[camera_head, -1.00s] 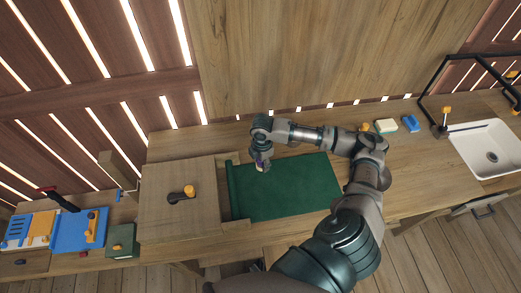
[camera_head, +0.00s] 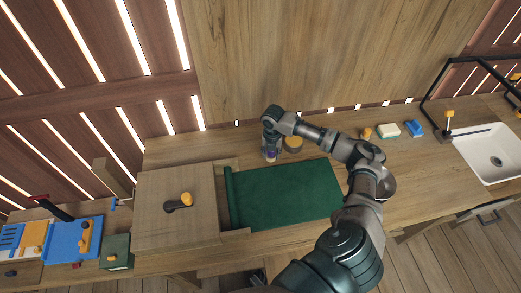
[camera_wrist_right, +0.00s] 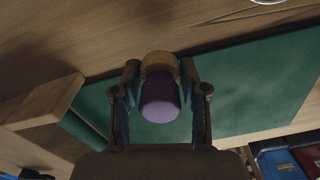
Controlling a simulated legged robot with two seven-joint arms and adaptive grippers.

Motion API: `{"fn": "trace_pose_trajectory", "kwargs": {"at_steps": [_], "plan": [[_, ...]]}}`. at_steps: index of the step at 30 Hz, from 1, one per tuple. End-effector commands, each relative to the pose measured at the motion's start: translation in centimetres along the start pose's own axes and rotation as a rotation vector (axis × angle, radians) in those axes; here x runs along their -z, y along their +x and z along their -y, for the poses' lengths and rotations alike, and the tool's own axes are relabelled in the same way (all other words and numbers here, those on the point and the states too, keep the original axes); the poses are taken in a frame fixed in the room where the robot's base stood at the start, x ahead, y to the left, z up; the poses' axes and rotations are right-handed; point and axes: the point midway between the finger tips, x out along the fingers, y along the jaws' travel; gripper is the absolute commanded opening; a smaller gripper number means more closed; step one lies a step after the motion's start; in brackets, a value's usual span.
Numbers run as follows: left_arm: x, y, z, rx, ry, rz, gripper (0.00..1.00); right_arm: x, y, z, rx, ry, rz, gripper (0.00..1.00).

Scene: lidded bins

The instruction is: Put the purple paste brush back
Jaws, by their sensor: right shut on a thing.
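My right gripper (camera_head: 270,153) is shut on the purple paste brush, over the back left part of the counter, just beyond the green mat (camera_head: 290,190). In the right wrist view, the purple end of the brush (camera_wrist_right: 160,100) sits between the two fingers (camera_wrist_right: 160,95), with a tan part behind it. In the head view only a small purple patch shows at the fingers. A round yellow-brown object (camera_head: 293,144) stands close to the right of the gripper. I cannot tell whether the brush touches the counter. My left gripper is not in view.
A wooden lidded box (camera_head: 165,220) with a yellow-and-black handle (camera_head: 180,202) stands left of the mat. Blue trays (camera_head: 75,240) are at the far left. A cream-and-green sponge (camera_head: 388,129), a blue block (camera_head: 413,129) and a white sink (camera_head: 492,155) are to the right. The mat is clear.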

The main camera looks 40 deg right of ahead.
Motion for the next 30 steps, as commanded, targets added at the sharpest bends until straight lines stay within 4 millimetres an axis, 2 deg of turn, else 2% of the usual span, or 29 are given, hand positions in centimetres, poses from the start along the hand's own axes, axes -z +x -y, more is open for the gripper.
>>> {"fn": "trace_pose_trajectory", "kwargs": {"at_steps": [3, 9, 14, 21, 29, 30], "plan": [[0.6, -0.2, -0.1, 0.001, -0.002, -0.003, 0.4, -2.6, 0.4, -2.3, -0.006, 0.002, -0.001, 0.0], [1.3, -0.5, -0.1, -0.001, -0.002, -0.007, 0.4, -4.7, 0.6, -4.2, 0.0, 0.001, 0.0, 0.0], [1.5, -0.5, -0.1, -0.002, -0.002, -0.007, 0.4, -4.7, 1.1, -4.7, 0.007, 0.0, 0.003, 0.0], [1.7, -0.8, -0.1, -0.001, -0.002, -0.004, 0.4, -4.8, 4.1, -4.6, 0.005, 0.0, 0.003, 0.0], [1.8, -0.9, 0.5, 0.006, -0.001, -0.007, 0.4, -5.0, 4.3, -4.3, 0.002, 0.002, 0.0, 0.0], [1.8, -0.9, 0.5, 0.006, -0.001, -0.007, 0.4, -5.0, 4.4, -4.3, 0.002, 0.002, 0.001, 0.48]]}}
